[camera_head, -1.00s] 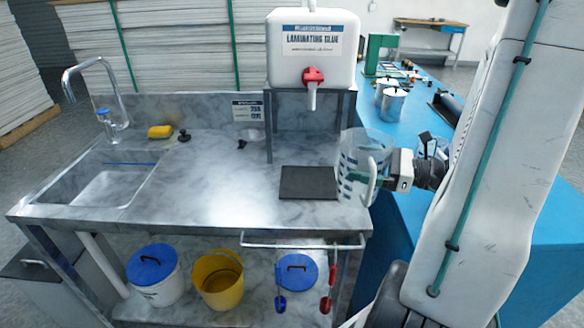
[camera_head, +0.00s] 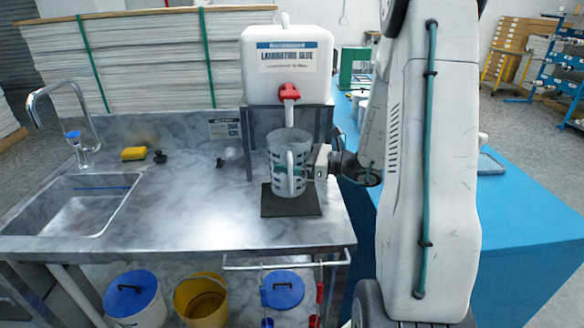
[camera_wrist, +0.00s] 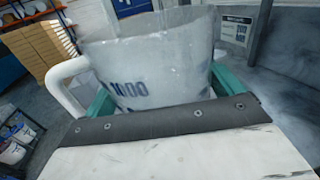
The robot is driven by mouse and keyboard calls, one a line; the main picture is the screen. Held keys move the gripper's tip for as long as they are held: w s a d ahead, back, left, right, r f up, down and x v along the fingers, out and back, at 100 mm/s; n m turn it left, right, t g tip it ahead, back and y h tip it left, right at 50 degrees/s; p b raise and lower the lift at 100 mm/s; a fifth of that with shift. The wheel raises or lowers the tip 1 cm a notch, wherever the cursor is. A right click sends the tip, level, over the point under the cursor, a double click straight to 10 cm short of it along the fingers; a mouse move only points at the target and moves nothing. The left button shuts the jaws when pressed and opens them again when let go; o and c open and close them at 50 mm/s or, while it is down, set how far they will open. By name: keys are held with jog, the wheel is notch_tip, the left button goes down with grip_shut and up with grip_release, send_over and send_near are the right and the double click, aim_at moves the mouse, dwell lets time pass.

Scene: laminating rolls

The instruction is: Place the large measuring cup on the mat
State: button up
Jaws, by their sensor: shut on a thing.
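The large measuring cup (camera_head: 281,152) is clear with dark markings and a white handle. It is upright over the back part of the dark mat (camera_head: 290,207), below the spout of the glue container. Whether its base touches the mat or hangs just above it, I cannot tell. My gripper (camera_head: 308,172) comes from the right and is shut on the cup. In the wrist view the cup (camera_wrist: 150,62), marked 1000, sits between the green fingers, with its handle at the left.
The white laminating glue container (camera_head: 288,62) with a red tap (camera_head: 289,92) stands on a metal frame just above the cup. A sink (camera_head: 75,208) and a yellow sponge (camera_head: 134,154) are further left.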

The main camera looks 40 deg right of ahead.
jog(key=shift+f, duration=1.5)
jog(key=shift+f, duration=0.1)
jog(key=shift+f, duration=0.1)
jog(key=o, duration=0.7)
jog(key=shift+d, duration=0.1)
jog(key=shift+r, duration=0.2)
jog(key=v, duration=0.7)
jog(key=shift+s+d, duration=0.1)
jog(key=shift+s, duration=0.2)
